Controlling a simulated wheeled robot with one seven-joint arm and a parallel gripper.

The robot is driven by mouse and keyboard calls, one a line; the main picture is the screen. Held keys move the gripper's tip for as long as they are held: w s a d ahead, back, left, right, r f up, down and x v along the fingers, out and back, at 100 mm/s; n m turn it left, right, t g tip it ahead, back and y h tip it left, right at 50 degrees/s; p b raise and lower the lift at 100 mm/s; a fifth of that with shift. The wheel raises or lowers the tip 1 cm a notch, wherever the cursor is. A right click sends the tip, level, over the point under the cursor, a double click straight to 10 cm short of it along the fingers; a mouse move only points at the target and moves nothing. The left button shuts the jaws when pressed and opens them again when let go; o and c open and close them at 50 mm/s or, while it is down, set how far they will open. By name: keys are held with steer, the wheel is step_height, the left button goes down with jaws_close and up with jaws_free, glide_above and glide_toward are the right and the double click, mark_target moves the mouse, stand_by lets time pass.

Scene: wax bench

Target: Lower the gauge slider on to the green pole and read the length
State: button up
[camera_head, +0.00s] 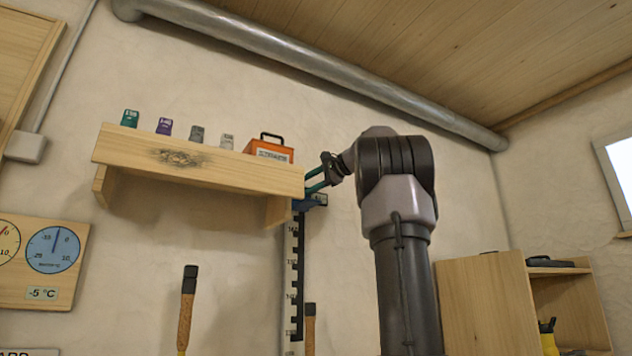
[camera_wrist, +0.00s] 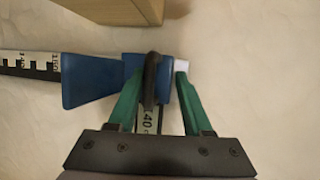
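The blue gauge slider (camera_head: 316,200) sits high on the upright black-and-white scale (camera_head: 295,280), beside the shelf's right end. In the wrist view the slider (camera_wrist: 90,82) has a flared blue arm and a black handle (camera_wrist: 151,78). My gripper (camera_wrist: 160,75) has its green fingers apart on either side of the handle, with a clear gap on the right. In the head view my gripper (camera_head: 318,180) is at the slider. A cork-gripped pole (camera_head: 310,330) stands below, by the scale; its shaft is out of view. Another cork-gripped pole (camera_head: 187,310) with a yellow-green shaft stands further left.
A wooden wall shelf (camera_head: 200,165) holds several small numbered blocks and an orange box (camera_head: 270,150) close to my gripper. Dial gauges (camera_head: 52,250) hang at the left. A wooden cabinet (camera_head: 490,305) stands at the right.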

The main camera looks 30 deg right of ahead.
steer(key=v, duration=1.2)
stand_by(0.7)
steer(key=shift+r, duration=0.1)
stand_by(0.3)
steer(key=x, duration=0.4)
steer(key=f+x, duration=0.1)
steer(key=x, duration=0.7)
steer(key=shift+w+a+f, duration=0.15)
steer(key=shift+a+f, duration=0.05)
steer(key=shift+f, duration=0.05)
jaws_close()
